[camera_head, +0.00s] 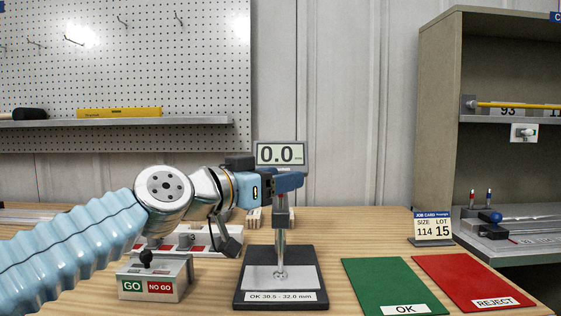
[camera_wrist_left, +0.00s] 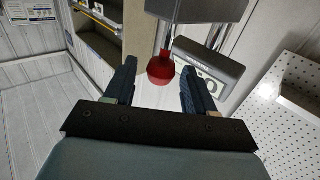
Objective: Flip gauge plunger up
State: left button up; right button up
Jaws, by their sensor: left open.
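The gauge stands on a dark base (camera_head: 279,290) labelled OK 30.5 - 32.0 mm. Its display (camera_head: 280,154) reads 0.0, and its thin spindle (camera_head: 281,250) reaches down to the plate. A red ball knob (camera_wrist_left: 160,70) on a short red stem shows in the left wrist view, below the grey gauge body (camera_wrist_left: 195,10). My left gripper (camera_head: 290,182) is at the upper part of the gauge, just below the display. It is open, with its fingers (camera_wrist_left: 158,85) on either side of the knob and a visible gap to each. My right gripper is out of view.
A GO / NO GO block (camera_head: 153,279) stands left of the gauge. A green OK mat (camera_head: 385,280) and red REJECT mat (camera_head: 465,275) lie to the right, with a job card (camera_head: 433,226) behind them. A shelf unit (camera_head: 437,120) stands at the far right.

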pick_arm(q)
jog(key=shift+w+d, duration=0.25)
jog(key=shift+d, duration=0.1)
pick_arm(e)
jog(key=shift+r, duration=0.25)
pick_arm(q)
jog(key=shift+c, duration=0.5)
